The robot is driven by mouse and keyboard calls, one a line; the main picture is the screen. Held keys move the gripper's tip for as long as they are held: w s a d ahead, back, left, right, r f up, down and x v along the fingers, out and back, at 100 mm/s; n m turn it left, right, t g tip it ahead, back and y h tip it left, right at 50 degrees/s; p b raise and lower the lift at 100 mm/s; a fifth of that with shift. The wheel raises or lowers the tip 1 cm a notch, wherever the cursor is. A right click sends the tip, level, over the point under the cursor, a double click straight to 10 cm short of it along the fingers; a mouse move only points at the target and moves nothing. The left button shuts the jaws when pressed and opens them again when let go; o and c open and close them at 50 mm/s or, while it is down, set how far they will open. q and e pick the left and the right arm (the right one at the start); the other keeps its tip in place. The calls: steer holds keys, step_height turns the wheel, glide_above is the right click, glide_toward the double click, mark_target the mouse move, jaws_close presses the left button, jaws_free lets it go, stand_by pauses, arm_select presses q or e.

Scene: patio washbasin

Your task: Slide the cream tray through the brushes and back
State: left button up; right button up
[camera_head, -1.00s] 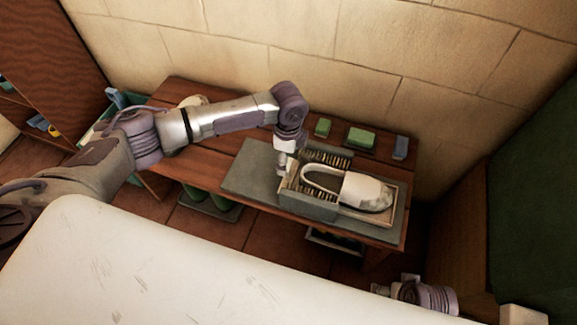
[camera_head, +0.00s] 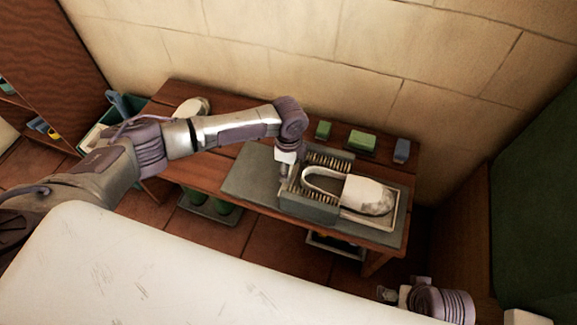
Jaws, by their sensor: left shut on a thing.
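The cream tray (camera_head: 403,213) lies on the grey board of the bench, its right end out past the brushes. A white slip-on shoe (camera_head: 365,194) with dark smudges at the toe lies in it. The brush unit (camera_head: 307,208) stands around the tray's left part, with bristle rows along both long sides. My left gripper (camera_head: 284,171) reaches down at the tray's left end and is shut on it; the fingertips are small and partly hidden by the unit. My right gripper (camera_head: 392,292) is at the bottom right, away from the bench; its jaw opening is unclear.
Green blocks (camera_head: 362,141) and a blue-grey block (camera_head: 402,150) sit along the bench's back. Another pale shoe (camera_head: 191,108) lies at the bench's left. A tray with green items (camera_head: 213,206) is below. The grey board (camera_head: 248,175) is bare left of the brushes.

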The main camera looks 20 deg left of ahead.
arm_select(q)
jaws_close()
steer(key=shift+a, duration=0.2)
steer(key=a+p, duration=0.3)
steer(key=a, duration=0.5)
steer(key=shift+w+a+r, duration=0.1)
steer(key=shift+a, duration=0.1)
steer(key=a, duration=0.4)
steer(key=a+p, duration=0.1)
steer(key=a, duration=0.2)
steer(key=shift+w+a, duration=0.2)
steer(key=shift+a, duration=0.2)
arm_select(e)
steer(key=s+f+g, duration=0.1)
steer(key=s+f, duration=0.2)
steer(key=f, duration=1.1)
steer(key=shift+d, duration=0.15)
arm_select(q)
steer(key=o, duration=1.2)
jaws_free()
